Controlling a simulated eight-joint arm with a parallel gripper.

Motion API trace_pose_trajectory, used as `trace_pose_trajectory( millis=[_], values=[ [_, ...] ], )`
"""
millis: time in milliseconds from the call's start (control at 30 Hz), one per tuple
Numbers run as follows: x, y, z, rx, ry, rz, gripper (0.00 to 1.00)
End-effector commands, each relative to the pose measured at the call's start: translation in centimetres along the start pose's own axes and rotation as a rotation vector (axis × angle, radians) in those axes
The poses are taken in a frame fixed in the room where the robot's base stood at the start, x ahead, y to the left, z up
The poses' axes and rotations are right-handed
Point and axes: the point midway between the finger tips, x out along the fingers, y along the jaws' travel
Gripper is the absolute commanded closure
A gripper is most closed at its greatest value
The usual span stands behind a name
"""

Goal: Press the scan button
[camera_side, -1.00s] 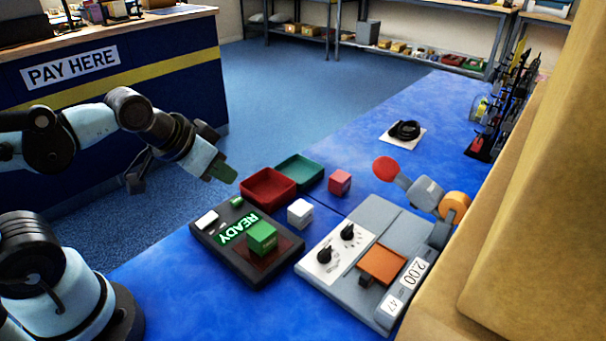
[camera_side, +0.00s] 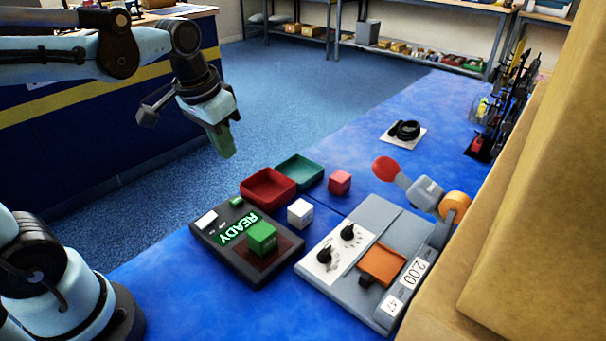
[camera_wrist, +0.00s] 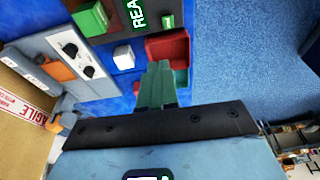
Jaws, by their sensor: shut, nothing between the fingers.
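The black scanner box (camera_side: 211,239) lies on the blue table with a lit READY display (camera_side: 238,229). A small green button (camera_side: 237,202) is at its far edge, and a white rectangular part (camera_side: 207,219) is beside it. I cannot tell from any label which is the scan button. The green button also shows in the wrist view (camera_wrist: 167,22). A green cube (camera_side: 262,238) sits on the scanner's dark reddish pad. My gripper (camera_side: 228,153) has green fingers, shut and empty, pointing down in the air above and behind the scanner. The fingers also show in the wrist view (camera_wrist: 160,70).
A red tray (camera_side: 267,186) and a green tray (camera_side: 299,170) stand behind the scanner. A white cube (camera_side: 300,213) and a red cube (camera_side: 340,182) are nearby. A grey machine (camera_side: 350,295) with knobs and an orange plate is at right. Large cartons (camera_side: 545,190) line the right side.

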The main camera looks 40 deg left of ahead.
Motion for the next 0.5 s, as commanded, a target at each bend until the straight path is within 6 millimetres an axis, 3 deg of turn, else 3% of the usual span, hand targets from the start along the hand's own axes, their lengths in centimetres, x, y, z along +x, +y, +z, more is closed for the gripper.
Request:
trace_pose_trajectory(
  millis=[200, 500],
  values=[
    [-0.4, -1.4, -1.7, -0.001, -0.153, 0.010, 1.00],
    [-0.4, -2.1, -2.5, 0.000, -0.243, 0.020, 1.00]
  ],
)
